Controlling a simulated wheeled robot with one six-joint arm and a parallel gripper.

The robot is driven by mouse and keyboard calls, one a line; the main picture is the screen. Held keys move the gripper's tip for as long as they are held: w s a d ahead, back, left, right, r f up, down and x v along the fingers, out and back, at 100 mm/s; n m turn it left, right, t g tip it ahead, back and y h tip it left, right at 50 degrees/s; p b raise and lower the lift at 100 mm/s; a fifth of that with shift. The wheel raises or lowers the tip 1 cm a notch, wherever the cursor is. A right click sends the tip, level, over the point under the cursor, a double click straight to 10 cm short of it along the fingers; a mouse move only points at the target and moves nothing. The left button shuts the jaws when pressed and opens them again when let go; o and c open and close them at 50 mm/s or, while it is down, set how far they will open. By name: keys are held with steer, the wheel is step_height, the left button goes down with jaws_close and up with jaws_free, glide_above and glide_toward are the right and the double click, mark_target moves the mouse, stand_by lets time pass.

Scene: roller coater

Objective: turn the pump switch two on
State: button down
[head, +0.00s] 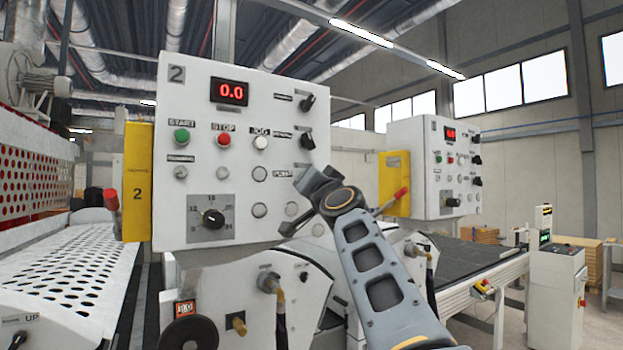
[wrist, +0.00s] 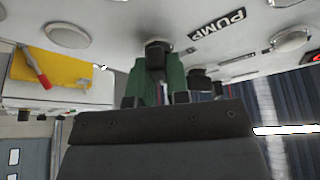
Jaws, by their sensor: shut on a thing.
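The control panel marked 2 (head: 190,100) stands in front of me, with a red 0.0 display. Its PUMP label (head: 283,174) sits low on the right side of the panel and also shows upside down in the wrist view (wrist: 217,38). My gripper (head: 308,184) is at the panel face just right of this label. In the wrist view its two green fingers (wrist: 154,85) are shut around a black knob, the pump switch (wrist: 158,54). The head view hides this switch behind my gripper. I cannot tell which way the knob points.
Two other black switches sit above, the upper (head: 308,102) and the lower (head: 308,140). START (head: 181,136), STOP (head: 223,139) and JOG (head: 260,142) buttons are at left. A dial (head: 213,218) is at lower left. A second panel (head: 437,165) stands behind at right.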

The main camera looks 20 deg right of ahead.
steer(key=c, duration=1.1)
jaws_free()
steer(key=b+v, duration=0.7)
steer(key=v, duration=0.6)
steer(key=shift+s, duration=0.4)
steer(key=shift+f, duration=0.1)
steer(key=shift+a, duration=0.1)
